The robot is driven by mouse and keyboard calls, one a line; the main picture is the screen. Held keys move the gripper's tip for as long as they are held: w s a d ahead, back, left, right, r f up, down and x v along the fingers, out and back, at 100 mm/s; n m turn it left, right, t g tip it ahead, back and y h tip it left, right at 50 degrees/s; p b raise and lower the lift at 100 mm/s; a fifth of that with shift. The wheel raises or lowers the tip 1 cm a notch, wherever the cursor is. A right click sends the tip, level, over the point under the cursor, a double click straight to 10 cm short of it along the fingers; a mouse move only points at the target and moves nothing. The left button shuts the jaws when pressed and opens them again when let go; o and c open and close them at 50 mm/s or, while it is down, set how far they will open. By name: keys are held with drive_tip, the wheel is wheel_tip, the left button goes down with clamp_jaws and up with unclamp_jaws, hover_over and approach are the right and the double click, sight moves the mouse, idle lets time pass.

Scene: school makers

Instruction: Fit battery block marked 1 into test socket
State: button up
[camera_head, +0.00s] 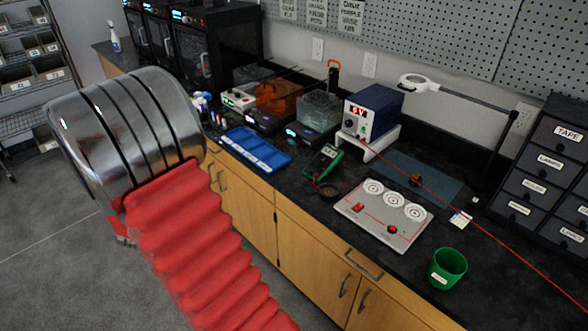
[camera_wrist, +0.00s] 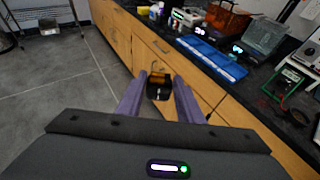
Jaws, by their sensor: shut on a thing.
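A pale mark shows on the block, too small to read as a number. The block is held in the air beside the wooden cabinet fronts, off the counter. A light grey test panel (camera_head: 364,222) with three round white pieces, a red switch and a small red part lies on the counter. I cannot tell which part is the test socket.
A red cable crosses right of the panel. A magnifier lamp (camera_head: 419,81) overhangs the back. Floor at left is open.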

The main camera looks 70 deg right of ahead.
drive_tip(key=s+d+f+m+g+h, duration=0.1)
drive_tip(key=s+d+m+g, duration=0.3)
drive_tip(key=s+d, duration=0.65)
drive_tip(key=m+g+y, duration=0.1)
drive_tip(key=m+g, duration=0.7)
drive_tip(key=g, duration=0.1)
hover_over(325, 194)
wheel_tip(325, 194, down, 4)
drive_tip(key=shift+s+d+r, duration=0.1)
drive_tip(key=shift+d, duration=0.05)
drive_tip(key=shift+f, duration=2.9)
drive_tip(key=shift+f, duration=0.55)
drive_tip(key=o, duration=0.8)
